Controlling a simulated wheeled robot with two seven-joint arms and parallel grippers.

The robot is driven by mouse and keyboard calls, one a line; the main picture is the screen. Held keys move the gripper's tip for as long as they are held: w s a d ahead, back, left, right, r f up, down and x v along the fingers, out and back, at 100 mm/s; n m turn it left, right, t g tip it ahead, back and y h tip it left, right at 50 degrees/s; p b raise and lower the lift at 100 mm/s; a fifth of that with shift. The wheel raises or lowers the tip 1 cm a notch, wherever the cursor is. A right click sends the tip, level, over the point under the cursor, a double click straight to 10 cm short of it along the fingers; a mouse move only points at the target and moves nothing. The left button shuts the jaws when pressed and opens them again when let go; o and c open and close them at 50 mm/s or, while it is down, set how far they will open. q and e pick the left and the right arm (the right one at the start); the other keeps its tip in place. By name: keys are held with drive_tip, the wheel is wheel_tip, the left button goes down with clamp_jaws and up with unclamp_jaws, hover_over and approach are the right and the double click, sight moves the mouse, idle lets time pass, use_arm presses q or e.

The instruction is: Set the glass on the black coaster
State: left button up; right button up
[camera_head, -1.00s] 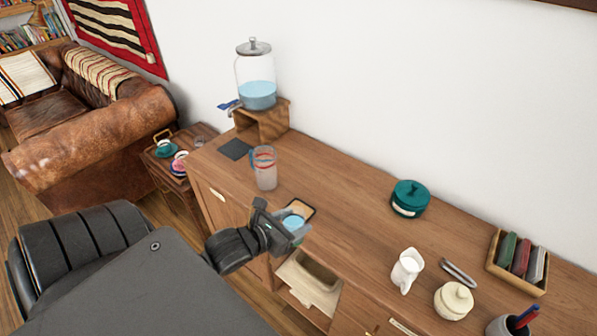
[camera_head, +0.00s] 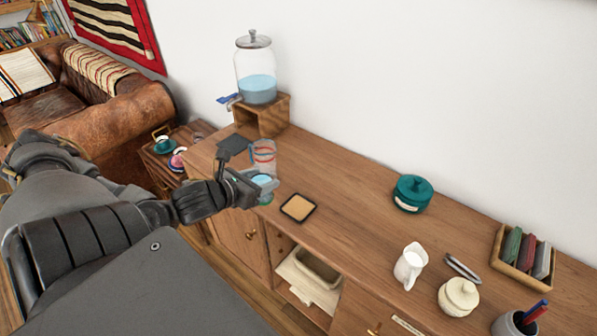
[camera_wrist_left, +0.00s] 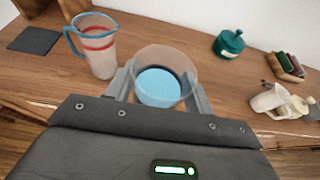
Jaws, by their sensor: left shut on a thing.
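My left gripper (camera_head: 258,186) is shut on a clear glass (camera_wrist_left: 163,62) with pale blue liquid in it. The glass is upright between the two fingers, near the front edge of the wooden cabinet, in front of the pitcher. The gap below it is hard to judge. The black coaster (camera_wrist_left: 35,40) is a flat dark square lying bare on the cabinet top, at the upper left in the left wrist view, beyond the pitcher. In the head view my gripper overlaps its area. My right gripper is not in view.
A clear pitcher (camera_wrist_left: 97,50) with red bands and blue handle stands between glass and coaster. A drink dispenser (camera_head: 256,75) on a wooden stand (camera_head: 272,117) is behind. A tan, black-rimmed square (camera_head: 298,208) lies right of the glass. A teal pot (camera_head: 412,194) stands farther right.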

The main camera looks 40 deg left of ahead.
use_arm(q)
drive_tip(key=w+d+f+b, duration=0.1)
drive_tip(key=w+f+b, duration=0.2)
drive_tip(key=f+b, duration=0.1)
drive_tip(key=w+d+f+b, duration=0.1)
drive_tip(key=w+f+b, duration=0.3)
drive_tip(key=w+d+f+b, duration=0.1)
drive_tip(key=w+f+b, duration=0.3)
drive_tip(key=shift+w+f, duration=0.1)
drive_tip(key=shift+f, duration=0.05)
drive_tip(key=shift+a, duration=0.35)
drive_tip(key=shift+d, duration=0.1)
drive_tip(key=shift+f+b, duration=0.25)
drive_tip(key=shift+b, duration=0.15)
drive_tip(key=o, duration=1.2)
drive_tip(key=shift+f, duration=0.1)
